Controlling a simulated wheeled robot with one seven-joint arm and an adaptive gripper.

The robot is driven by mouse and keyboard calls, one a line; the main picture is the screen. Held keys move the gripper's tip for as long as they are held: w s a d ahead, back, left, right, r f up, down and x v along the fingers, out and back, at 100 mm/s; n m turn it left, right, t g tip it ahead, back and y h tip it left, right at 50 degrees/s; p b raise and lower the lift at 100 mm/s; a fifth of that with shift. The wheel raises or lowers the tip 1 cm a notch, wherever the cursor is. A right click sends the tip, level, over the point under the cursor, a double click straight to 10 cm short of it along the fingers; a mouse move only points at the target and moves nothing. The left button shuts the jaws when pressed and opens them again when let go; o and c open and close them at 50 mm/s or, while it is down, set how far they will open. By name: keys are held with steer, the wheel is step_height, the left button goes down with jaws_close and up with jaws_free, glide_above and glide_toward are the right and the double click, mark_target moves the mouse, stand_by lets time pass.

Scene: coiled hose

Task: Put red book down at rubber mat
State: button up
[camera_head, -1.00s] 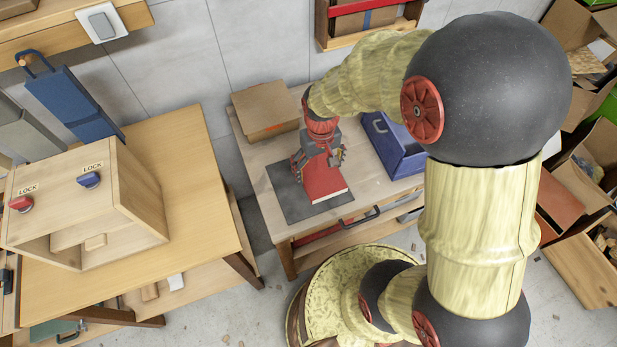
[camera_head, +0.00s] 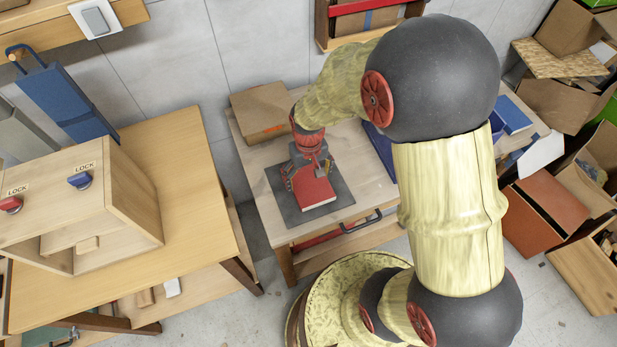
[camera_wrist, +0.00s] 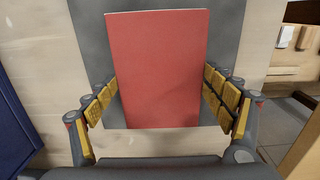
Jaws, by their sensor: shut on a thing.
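The red book (camera_head: 314,192) is in my gripper (camera_head: 309,172), over the dark grey rubber mat (camera_head: 339,199) on the small wooden table. In the wrist view the red book (camera_wrist: 157,70) fills the space between the yellow-padded fingers of my gripper (camera_wrist: 160,95), with the rubber mat (camera_wrist: 90,40) behind it. The fingers are shut on the book's two sides. The book's outline lies within the mat in the head view. I cannot tell whether its underside touches the mat. Part of the mat is hidden by my gripper and the book.
A cardboard box (camera_head: 262,112) stands behind the mat, at the back left of the table. A blue bin (camera_head: 381,150) is to the right, partly hidden by my arm. A wooden cabinet (camera_head: 85,210) stands on the left table.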

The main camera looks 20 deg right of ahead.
steer(key=o, duration=1.4)
steer(key=shift+f, duration=0.1)
step_height(320, 180, up, 13)
steer(key=p, duration=0.4)
step_height(320, 180, up, 12)
steer(key=t, duration=0.3)
glide_above(309, 180)
steer(key=s, duration=0.5)
steer(key=s+r+t, duration=0.1)
steer(key=s+r, duration=0.3)
steer(key=s+r+t, duration=0.1)
steer(key=s+r, duration=0.3)
steer(key=s, duration=0.1)
steer(key=shift+a+r+t, duration=0.1)
steer(key=shift+r+t, duration=0.15)
steer(key=shift+t, duration=0.05)
